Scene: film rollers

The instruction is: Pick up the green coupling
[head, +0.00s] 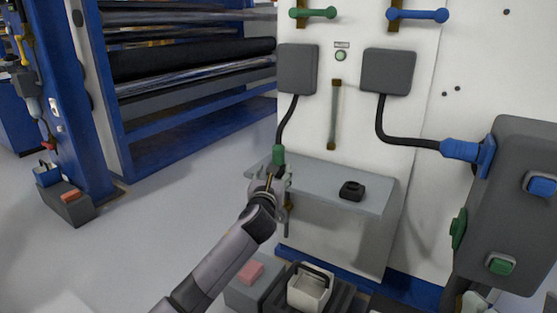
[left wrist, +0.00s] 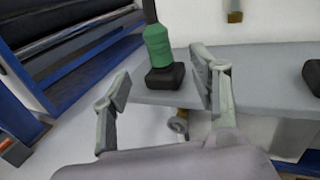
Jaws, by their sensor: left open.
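The green coupling (head: 278,155) hangs at the end of a black cable from the left grey box. In the left wrist view the coupling (left wrist: 158,46) stands upright on a black block (left wrist: 165,78) at the shelf's left end. My left gripper (head: 275,184) is at that end of the shelf, just below the coupling in the head view. Its two fingers (left wrist: 160,95) are spread and empty, with the coupling beyond them and between them in the picture. A pale piece at the bottom right (head: 476,301) may be my right gripper; its fingers cannot be made out.
The grey shelf (head: 325,183) carries another black block (head: 352,190). A blue coupling (head: 460,149) is plugged into the dark box (head: 515,200) at right. Below are a pale bin (head: 309,288) and a pink block (head: 250,271). Rollers stand at left, with open floor before them.

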